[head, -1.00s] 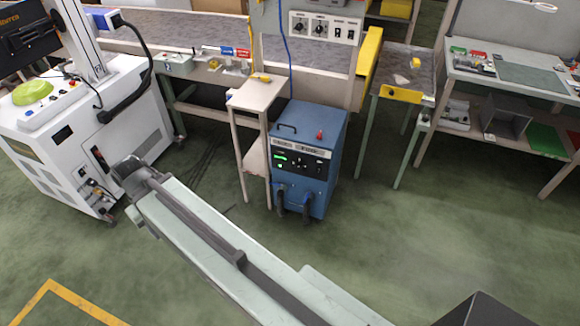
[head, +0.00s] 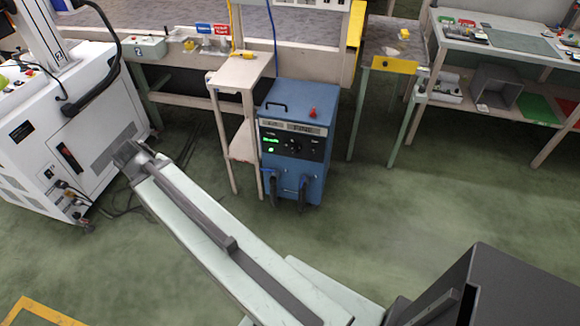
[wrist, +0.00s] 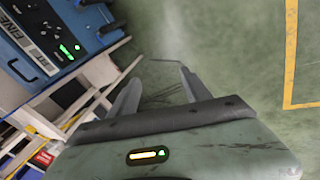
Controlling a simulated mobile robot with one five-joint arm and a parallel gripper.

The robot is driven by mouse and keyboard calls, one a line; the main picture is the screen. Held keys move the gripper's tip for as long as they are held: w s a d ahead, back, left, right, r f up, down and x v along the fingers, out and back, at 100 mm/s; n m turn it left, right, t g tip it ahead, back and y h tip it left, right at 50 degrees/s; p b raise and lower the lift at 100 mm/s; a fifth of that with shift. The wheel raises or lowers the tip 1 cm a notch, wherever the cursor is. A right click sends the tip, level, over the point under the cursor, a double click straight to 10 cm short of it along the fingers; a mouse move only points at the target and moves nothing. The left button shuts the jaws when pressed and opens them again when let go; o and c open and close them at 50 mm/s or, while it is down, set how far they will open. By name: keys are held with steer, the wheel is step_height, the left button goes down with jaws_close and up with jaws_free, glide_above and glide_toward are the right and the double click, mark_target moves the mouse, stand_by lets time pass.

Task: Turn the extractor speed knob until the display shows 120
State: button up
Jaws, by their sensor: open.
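The extractor is a blue box (head: 297,145) standing on the floor in the middle of the head view. Its dark front panel has a lit green display (head: 270,147), whose digits are too small to read, and a dark round knob (head: 318,146). In the wrist view the extractor (wrist: 30,72) lies at upper left, tilted, with its green display (wrist: 66,51) and dark controls showing. My gripper (wrist: 158,72) is open and empty over bare floor, to the right of the extractor in that view and apart from it. My arm crosses the lower head view; its fingers cannot be made out there.
A narrow side table (head: 240,72) stands against the extractor's left. Two dark hoses (head: 272,188) hang from its front. A white machine (head: 85,140) with cables is at left, a workbench (head: 490,70) at right. The green floor in front is clear.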

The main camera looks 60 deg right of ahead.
steer(key=d+f+n+h+b, duration=0.1)
steer(key=d+f+h+b, duration=0.2)
steer(key=d+f+b, duration=0.8)
steer(key=n+t+h+b, duration=0.2)
steer(key=n+h+b, duration=0.9)
steer(key=b, duration=2)
glide_toward(291, 150)
steer(key=d, duration=0.1)
steer(key=x, duration=0.7)
steer(key=shift+w+d, duration=0.25)
steer(key=shift+w, duration=0.05)
jaws_close()
